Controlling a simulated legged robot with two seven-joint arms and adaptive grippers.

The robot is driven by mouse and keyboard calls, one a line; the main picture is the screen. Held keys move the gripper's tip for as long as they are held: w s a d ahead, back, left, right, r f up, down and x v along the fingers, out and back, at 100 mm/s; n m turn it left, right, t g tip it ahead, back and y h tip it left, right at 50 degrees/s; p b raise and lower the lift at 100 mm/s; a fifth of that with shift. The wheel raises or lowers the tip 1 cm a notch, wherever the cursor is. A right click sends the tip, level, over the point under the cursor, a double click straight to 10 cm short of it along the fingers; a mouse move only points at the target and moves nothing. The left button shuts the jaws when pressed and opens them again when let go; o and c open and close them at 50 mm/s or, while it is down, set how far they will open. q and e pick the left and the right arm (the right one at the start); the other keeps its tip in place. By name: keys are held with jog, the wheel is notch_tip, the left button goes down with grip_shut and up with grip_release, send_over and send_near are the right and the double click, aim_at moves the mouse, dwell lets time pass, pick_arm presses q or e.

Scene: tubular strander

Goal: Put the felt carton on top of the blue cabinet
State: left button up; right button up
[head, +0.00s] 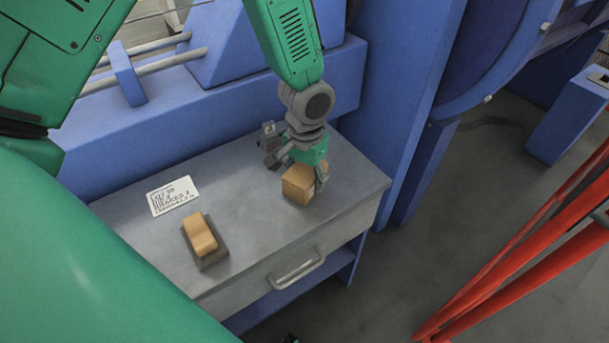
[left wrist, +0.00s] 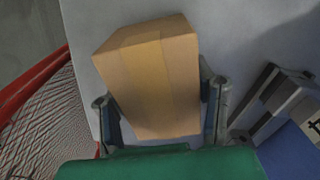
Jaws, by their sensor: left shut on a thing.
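The felt carton (head: 298,187) is a small tan box at the right part of a grey worktop with a drawer. My left gripper (head: 307,172) is over it, its fingers on either side, shut on it. In the left wrist view the carton (left wrist: 150,70) fills the space between the two fingers (left wrist: 160,108). I cannot tell whether its underside touches the worktop. No separate blue cabinet is clear to me; the grey worktop (head: 250,215) sits on a blue frame with a lower shelf (head: 262,300). My right gripper is not in view.
A tan block on a dark base (head: 202,240) and a white lettered card (head: 172,195) lie left on the worktop. Blue machine housing (head: 385,90) stands behind. Red rails (head: 530,265) are at the right, with bare floor between.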

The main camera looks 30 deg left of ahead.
aim_at(305, 168)
pick_arm(q)
jog(key=o, duration=1.2)
jog(key=shift+f, duration=0.1)
jog(key=shift+o, duration=1.3)
jog(key=shift+a+f, duration=0.15)
jog(key=shift+a, duration=0.8)
jog(key=r, duration=0.2)
jog(key=d+r+p, duration=0.1)
jog(key=r, duration=0.2)
jog(key=r+p, duration=0.1)
jog(key=r, duration=0.1)
jog(key=shift+d+r, duration=0.3)
jog(key=shift+d, duration=0.05)
jog(key=r, duration=0.2)
jog(key=a+r+p, duration=0.1)
jog(key=r, duration=0.1)
jog(key=shift+a+r, duration=0.25)
jog(key=shift+r, duration=0.15)
jog(key=shift+d+r, duration=0.15)
jog(key=shift+d, duration=0.4)
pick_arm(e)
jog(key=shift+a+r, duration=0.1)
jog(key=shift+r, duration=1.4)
